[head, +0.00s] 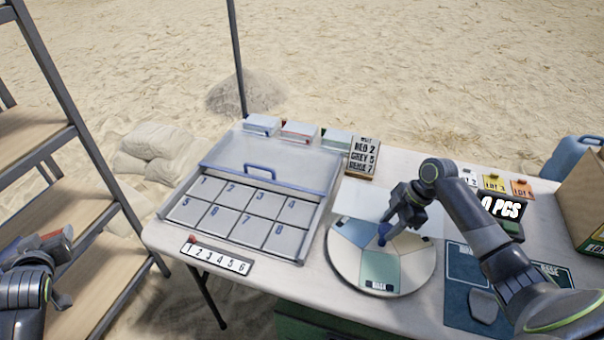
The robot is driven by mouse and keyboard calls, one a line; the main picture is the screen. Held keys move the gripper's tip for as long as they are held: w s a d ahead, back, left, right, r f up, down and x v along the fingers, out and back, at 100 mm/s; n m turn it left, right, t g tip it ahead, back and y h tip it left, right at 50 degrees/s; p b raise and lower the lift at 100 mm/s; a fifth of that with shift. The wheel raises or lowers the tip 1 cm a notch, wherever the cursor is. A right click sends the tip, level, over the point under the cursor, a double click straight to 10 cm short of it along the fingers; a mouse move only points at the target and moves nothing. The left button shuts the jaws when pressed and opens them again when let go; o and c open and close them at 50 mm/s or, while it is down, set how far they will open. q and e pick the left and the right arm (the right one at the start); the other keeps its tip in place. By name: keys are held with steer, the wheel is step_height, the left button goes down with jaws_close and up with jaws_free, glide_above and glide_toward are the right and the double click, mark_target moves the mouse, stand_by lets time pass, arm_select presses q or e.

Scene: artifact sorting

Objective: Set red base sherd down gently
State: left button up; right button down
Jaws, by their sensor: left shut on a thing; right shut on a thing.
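My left gripper (58,243) is at the far left, in front of the shelf rack and off the table. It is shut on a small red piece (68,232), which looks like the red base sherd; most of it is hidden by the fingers. My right gripper (386,228) points down over the middle of the round turntable (343,268). It is shut on a small blue piece (383,236), perhaps the turntable's knob; I cannot tell. The turntable has blue, cream and green sectors, with a dark label on its near side.
A tray (232,236) with numbered compartments, its lid raised, stands left of the turntable. A number strip (218,256) lies at the table's front edge. A dark mat (458,300) with a grey piece (484,306) lies right. A card sign (363,156) and small boxes stand behind.

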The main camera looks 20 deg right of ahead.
steer(key=c, duration=0.9)
jaws_free()
steer(key=v, duration=1.2)
steer(key=shift+b, duration=0.4)
